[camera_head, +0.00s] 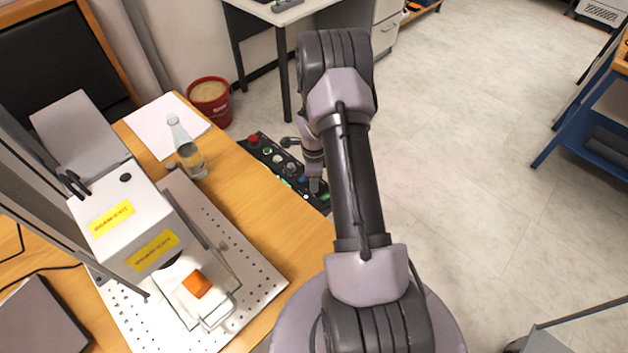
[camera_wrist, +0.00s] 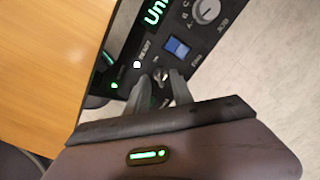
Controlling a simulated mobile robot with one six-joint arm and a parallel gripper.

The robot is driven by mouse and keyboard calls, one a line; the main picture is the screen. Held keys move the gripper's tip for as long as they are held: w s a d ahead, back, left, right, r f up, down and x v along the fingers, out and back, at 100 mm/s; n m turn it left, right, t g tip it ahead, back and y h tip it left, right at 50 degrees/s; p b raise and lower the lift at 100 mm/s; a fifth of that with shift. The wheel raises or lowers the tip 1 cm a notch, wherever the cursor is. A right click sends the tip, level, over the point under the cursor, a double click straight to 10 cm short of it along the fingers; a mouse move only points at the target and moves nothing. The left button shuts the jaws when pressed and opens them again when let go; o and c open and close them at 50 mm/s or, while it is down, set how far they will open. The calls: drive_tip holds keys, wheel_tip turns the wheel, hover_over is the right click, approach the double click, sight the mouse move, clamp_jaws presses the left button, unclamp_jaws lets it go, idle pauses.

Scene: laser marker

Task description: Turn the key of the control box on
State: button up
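The black control box (camera_head: 261,150) lies along the right edge of the wooden table in the head view, with a red button, knobs and lit green marks. Part of its panel (camera_wrist: 195,60) shows in the wrist view, with a blue switch, a white knob and green lights. My gripper (camera_head: 316,186) is over the near end of the box. In the wrist view my gripper (camera_wrist: 160,78) has its two fingers a little apart, at the panel. A small metallic piece, apparently the key (camera_wrist: 161,75), shows between the fingertips. I cannot tell whether the fingers touch it.
A glass bottle (camera_head: 188,150) and white paper (camera_head: 166,125) are on the table left of the box. The white laser marker (camera_head: 125,220) stands over a perforated plate (camera_head: 262,283). A red bucket (camera_head: 209,100) is on the floor behind.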

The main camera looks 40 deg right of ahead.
wheel_tip(320, 180, up, 17)
drive_tip(key=p, duration=0.5)
drive_tip(key=shift+r+p, duration=0.2)
drive_tip(key=shift+p, duration=0.15)
